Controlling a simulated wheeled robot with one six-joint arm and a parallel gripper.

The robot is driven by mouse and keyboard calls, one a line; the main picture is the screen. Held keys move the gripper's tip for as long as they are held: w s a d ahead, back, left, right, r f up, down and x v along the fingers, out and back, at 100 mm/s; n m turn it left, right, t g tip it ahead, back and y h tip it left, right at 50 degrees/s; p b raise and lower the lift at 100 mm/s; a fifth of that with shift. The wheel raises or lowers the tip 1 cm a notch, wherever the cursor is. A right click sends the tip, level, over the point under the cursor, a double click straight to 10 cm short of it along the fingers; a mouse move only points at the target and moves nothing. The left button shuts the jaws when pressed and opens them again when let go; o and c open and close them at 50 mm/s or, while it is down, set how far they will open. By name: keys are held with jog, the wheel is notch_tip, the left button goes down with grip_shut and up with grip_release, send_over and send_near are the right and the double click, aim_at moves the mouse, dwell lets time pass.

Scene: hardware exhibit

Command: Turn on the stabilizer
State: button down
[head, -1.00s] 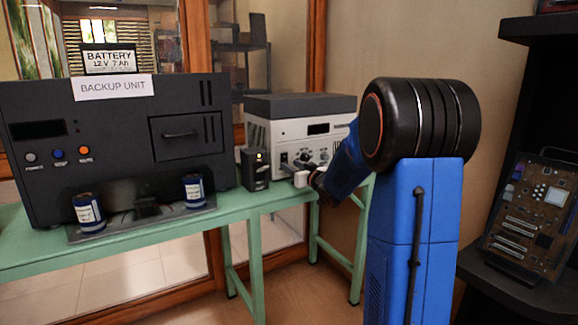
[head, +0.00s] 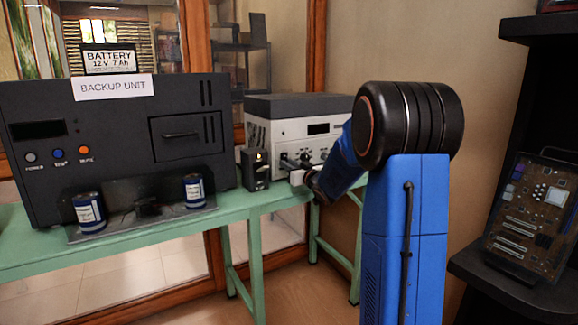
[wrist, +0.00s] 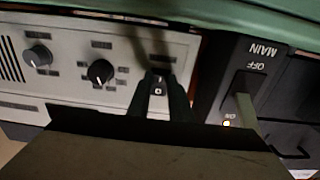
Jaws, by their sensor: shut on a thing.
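The stabilizer appears to be the light-grey box (head: 278,137) with a dark lid, at the far right end of the green table in the head view; I cannot read its name. In the wrist view its front panel (wrist: 75,90) is seen upside down, with a grey knob (wrist: 38,55), a black knob (wrist: 100,73) and a small dark control (wrist: 158,87) with a white mark. My gripper (wrist: 162,92) is shut on this control, one finger on each side. The fingers partly hide it, so its setting is unclear. In the head view my gripper (head: 290,164) is at the panel's lower front.
A small dark box (head: 250,175) stands just left of the panel; the wrist view shows its MAIN ON/OFF lever switch (wrist: 240,95) close to my fingers. A black backup unit (head: 115,120) and two cans (head: 89,212) (head: 194,191) stand left. A shelf (head: 515,285) is at right.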

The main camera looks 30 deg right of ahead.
jog(key=shift+f+t, duration=0.1)
jog(key=shift+t, duration=0.4)
jog(key=c, duration=1.6)
grip_release()
jog(key=s, duration=0.5)
jog(key=s+f, duration=0.1)
jog(key=s, duration=0.5)
jog(key=s+f, duration=0.1)
jog(key=s, duration=0.5)
jog(key=shift+s+d, duration=0.1)
jog(key=shift+d, duration=0.2)
jog(key=shift+r, duration=0.1)
